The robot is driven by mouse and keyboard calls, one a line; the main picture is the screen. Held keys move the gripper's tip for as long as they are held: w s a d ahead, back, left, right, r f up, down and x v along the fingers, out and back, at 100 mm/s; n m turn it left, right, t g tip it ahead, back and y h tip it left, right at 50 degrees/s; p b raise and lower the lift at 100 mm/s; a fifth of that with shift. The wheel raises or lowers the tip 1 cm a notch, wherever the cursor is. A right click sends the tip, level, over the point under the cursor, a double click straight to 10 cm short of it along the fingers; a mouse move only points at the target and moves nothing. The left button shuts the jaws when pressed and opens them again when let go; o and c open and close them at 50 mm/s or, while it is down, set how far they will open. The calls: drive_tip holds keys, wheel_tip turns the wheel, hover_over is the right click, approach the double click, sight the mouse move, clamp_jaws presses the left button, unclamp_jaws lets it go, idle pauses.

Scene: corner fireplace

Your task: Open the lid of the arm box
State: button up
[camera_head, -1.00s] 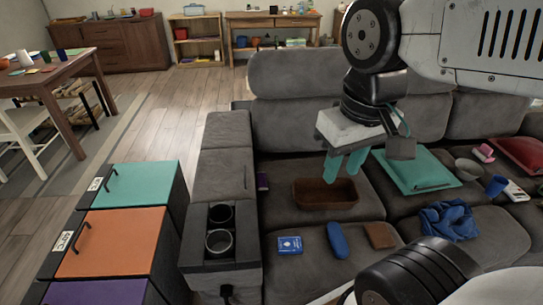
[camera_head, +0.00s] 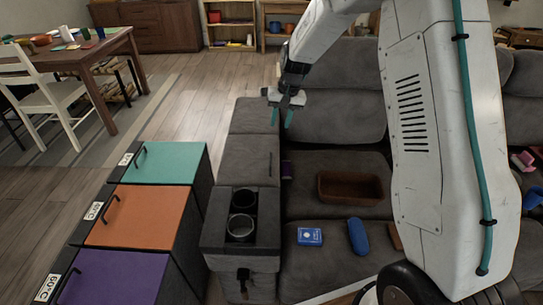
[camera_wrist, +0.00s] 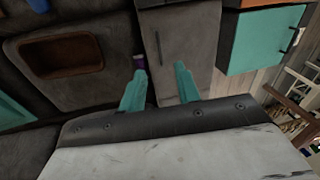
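The arm box is the grey sofa armrest with a padded lid (camera_head: 250,162) behind two cup holders. Its lid lies flat and closed, with a thin dark handle or slot along its right side. The lid (camera_wrist: 181,45) and dark strip also show in the wrist view, beyond my fingertips. My gripper (camera_head: 282,116) has teal fingers, which are apart with nothing between them. In the head view it appears above the rear right part of the armrest, near the seat edge. The fingertips show apart in the wrist view (camera_wrist: 160,72). The exact height above the lid is unclear.
Cup holders (camera_head: 242,214) are at the armrest's front. A brown tray (camera_head: 349,188), blue card box (camera_head: 309,236) and blue case (camera_head: 357,236) lie on the seats. Teal, orange (camera_head: 142,217) and purple lidded bins stand left. Floor behind the bins is clear.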

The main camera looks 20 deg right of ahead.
approach(271, 159)
drive_tip(key=shift+m, duration=0.4)
drive_tip(key=f, duration=0.2)
drive_tip(key=a+f, duration=0.1)
drive_tip(key=f, duration=0.4)
drive_tip(key=shift+w+a+f, duration=0.2)
drive_tip(key=shift+w+f, duration=0.05)
drive_tip(key=shift+f, duration=0.1)
clamp_jaws()
